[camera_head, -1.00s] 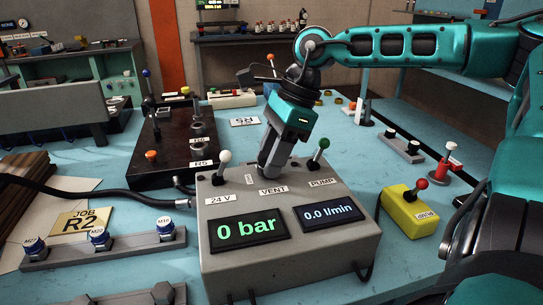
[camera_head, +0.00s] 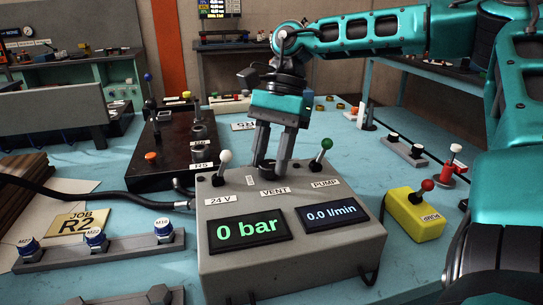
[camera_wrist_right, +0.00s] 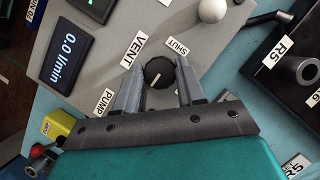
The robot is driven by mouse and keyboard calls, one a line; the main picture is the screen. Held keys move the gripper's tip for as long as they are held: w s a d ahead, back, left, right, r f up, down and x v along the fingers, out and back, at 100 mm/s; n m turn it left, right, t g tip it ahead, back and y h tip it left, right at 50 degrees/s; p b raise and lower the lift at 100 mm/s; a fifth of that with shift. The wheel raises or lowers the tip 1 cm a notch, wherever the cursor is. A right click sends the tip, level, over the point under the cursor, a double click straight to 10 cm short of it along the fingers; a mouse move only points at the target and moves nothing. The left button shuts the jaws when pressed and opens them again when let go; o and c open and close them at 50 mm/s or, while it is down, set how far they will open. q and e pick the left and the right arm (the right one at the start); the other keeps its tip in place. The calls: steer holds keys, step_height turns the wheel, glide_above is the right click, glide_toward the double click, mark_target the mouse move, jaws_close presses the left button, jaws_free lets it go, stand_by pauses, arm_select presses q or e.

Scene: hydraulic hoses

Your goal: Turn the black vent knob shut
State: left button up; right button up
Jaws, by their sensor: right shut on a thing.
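The black vent knob (camera_wrist_right: 158,72) stands on top of the grey control box (camera_head: 225,260), behind the VENT label (camera_head: 275,191). My right gripper (camera_head: 270,163) points down over the box, and its fingers are shut on the knob from both sides. In the wrist view the fingers (camera_wrist_right: 158,84) flank the knob, and its short white mark lies on the side away from the SHUT label (camera_wrist_right: 178,47). In the head view the knob is mostly hidden by the fingers. The box displays read 0 bar and 0.0 l/min. My left gripper is out of view.
A white-topped lever (camera_head: 222,166) and a green-topped lever (camera_head: 321,158) stand on the box either side of my gripper. A yellow box with a red knob (camera_head: 414,215) sits to the right. A black manifold block (camera_head: 160,170) stands behind at left.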

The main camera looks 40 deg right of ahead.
stand_by(0.3)
steer(key=o, duration=1)
steer(key=shift+o, duration=0.2)
steer(key=p+v, duration=0.2)
steer(key=v, duration=1.1)
steer(key=shift+w+f, duration=0.1)
